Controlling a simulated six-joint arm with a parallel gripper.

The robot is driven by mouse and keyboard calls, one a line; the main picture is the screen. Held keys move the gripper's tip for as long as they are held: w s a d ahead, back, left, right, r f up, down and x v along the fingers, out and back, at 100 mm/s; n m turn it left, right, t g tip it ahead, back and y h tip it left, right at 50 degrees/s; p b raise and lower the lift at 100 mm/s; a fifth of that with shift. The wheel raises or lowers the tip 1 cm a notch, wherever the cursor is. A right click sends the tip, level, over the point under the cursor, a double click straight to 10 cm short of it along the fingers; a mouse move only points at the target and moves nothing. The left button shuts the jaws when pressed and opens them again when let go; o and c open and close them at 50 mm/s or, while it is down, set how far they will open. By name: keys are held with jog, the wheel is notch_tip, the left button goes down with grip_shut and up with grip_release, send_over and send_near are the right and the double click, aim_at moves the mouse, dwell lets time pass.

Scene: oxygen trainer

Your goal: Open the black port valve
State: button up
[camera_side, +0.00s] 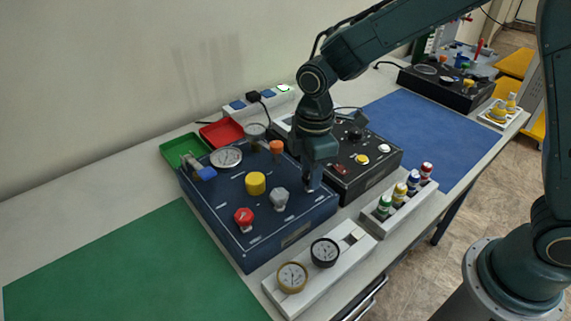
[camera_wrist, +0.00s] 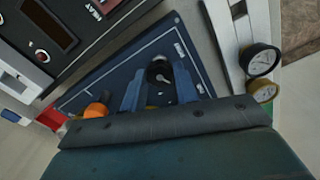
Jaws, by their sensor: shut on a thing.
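The blue oxygen trainer panel (camera_side: 217,193) sits on the bench and carries several coloured knobs. My gripper (camera_side: 311,186) points down at the panel's right end. In the wrist view my gripper (camera_wrist: 160,88) has a blue finger on each side of the black port valve knob (camera_wrist: 158,72) and is shut on it. The knob stands on the panel (camera_wrist: 103,88), and its lower part is partly hidden. In the side view my fingers cover most of the knob, and its turn angle is hard to read.
Beside the gripper stand a grey knob (camera_side: 280,198), a yellow knob (camera_side: 256,183) and an orange knob (camera_side: 277,147). A black control box (camera_side: 372,180) is close behind. A vial rack (camera_side: 400,208) and a gauge block (camera_side: 340,258) stand in front. The green mat (camera_side: 130,270) is clear.

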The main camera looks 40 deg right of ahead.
jog(key=shift+r+n, duration=0.1)
jog(key=shift+n, duration=0.5)
jog(key=o, duration=1)
notch_tip(320, 180, up, 14)
jog(key=shift+f, duration=0.1)
dwell(0.4)
jog(key=s+d+r+m+t, duration=0.1)
jog(key=s+d+m+t, duration=0.1)
jog(key=s+d+m, duration=0.2)
jog(key=s+d+m+t, duration=0.1)
jog(key=s+d+m, duration=0.4)
jog(key=s, duration=0.5)
jog(key=s+d+r+m+t, duration=0.1)
jog(key=s+d+m+t, duration=0.1)
jog(key=s+d+m, duration=0.3)
jog(key=shift+s+r+m+t, duration=0.2)
jog(key=shift+s+m, duration=0.1)
jog(key=shift+s, duration=0.15)
jog(key=shift+s+r+m+t, duration=0.15)
jog(key=shift+s+m, duration=0.15)
jog(key=shift+s, duration=0.15)
